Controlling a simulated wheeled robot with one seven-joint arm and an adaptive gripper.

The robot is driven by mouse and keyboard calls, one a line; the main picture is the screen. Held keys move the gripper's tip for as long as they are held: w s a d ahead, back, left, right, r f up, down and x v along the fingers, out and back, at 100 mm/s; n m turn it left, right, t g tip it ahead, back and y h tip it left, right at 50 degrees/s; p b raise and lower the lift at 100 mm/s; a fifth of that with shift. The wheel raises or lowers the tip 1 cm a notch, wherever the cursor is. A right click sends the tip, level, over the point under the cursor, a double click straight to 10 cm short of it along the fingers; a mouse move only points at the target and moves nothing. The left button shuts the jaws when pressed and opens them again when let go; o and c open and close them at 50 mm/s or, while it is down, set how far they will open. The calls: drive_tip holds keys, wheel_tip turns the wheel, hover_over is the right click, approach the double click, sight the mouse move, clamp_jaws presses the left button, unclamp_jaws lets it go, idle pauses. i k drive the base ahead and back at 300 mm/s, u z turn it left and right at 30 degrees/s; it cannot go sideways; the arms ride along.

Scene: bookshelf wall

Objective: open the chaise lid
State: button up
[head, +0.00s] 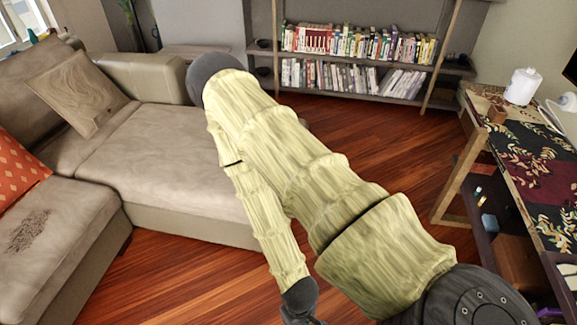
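The chaise (165,150) is the beige section of the sofa at left centre. Its cushioned top lies flat on the base (190,222), and no gap shows between them. My arm crosses in front of its right end and hides part of it. The dark wrist end of my arm hangs at the bottom centre, right of the chaise's front edge and apart from it in the picture. My gripper (302,321) is mostly cut off by the bottom edge, so its fingers cannot be made out.
A wooden floor (190,282) is clear in front of the chaise. A sofa seat (45,230) with cushions is at left. A bookshelf (350,92) stands at the back. A patterned table (530,170) with a white container (522,87) is at right.

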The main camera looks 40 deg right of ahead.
sight(129, 197)
drive_tip(key=z, duration=0.4)
drive_tip(key=i, duration=1)
drive_tip(key=z, duration=0.7)
